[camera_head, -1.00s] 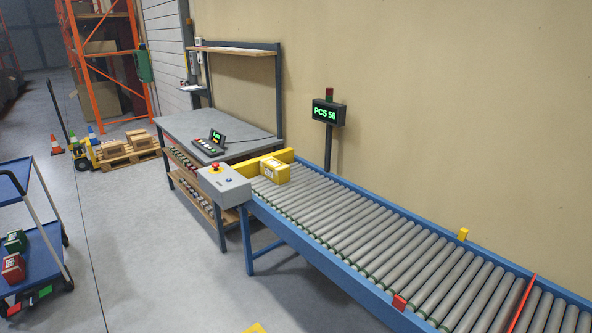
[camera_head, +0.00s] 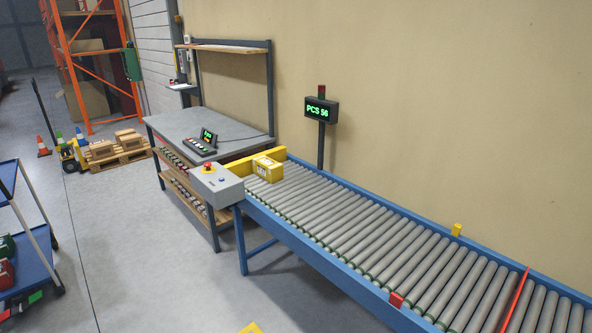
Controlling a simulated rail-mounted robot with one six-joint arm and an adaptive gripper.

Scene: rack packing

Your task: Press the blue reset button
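A small blue button (camera_head: 222,180) sits on top of a grey control box (camera_head: 218,189), to the right of a red mushroom button (camera_head: 207,167) on a yellow base.
A grey workbench (camera_head: 184,127) stands behind the control box. A blue cart (camera_head: 28,272) is at left. The floor (camera_head: 145,255) between is clear.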

